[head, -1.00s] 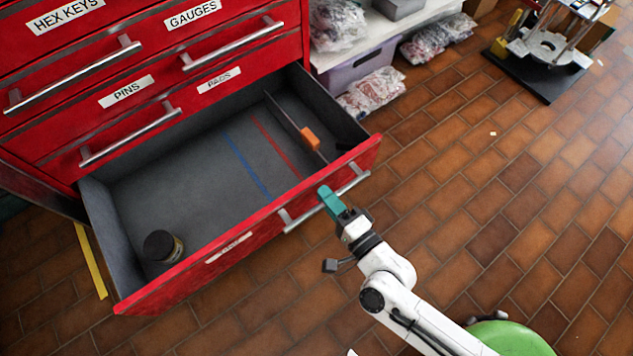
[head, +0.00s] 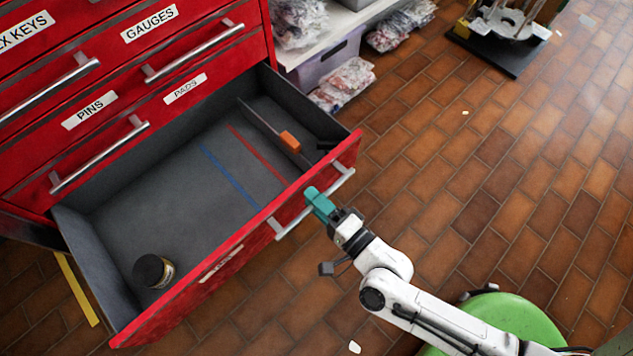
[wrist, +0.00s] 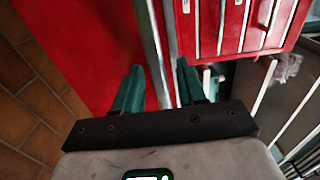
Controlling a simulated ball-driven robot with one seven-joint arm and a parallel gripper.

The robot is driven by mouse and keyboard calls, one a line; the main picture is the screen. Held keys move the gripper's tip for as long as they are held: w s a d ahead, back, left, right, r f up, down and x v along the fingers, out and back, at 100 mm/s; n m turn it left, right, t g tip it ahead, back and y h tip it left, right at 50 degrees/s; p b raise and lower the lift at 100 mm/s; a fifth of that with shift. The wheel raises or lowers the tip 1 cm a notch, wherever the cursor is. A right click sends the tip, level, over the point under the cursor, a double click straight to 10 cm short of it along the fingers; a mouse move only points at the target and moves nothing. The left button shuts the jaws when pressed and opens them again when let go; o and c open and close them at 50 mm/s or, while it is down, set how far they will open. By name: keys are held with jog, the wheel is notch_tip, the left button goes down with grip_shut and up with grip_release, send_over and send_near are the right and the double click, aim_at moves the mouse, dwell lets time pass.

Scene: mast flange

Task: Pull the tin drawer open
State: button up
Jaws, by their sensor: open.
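The open red drawer (head: 222,275) with a grey lining stands well out of the cabinet. The small white label on its front is too unclear to read. Its metal bar handle (head: 287,228) also shows in the wrist view (wrist: 152,45), running between my fingers. My gripper (head: 313,198), with teal fingers, is at the middle of this handle; in the wrist view (wrist: 160,80) the fingers stand apart on either side of the bar. Whether either finger touches the bar I cannot tell.
The red cabinet (head: 105,85) has shut drawers above. A shelf with bagged parts (head: 345,82) stands behind. A black-based stand (head: 505,40) is at the back right. The tiled floor right is mostly clear.

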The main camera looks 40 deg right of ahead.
jog(key=s+p, duration=0.1)
jog(key=s, duration=0.9)
jog(key=shift+s, duration=0.4)
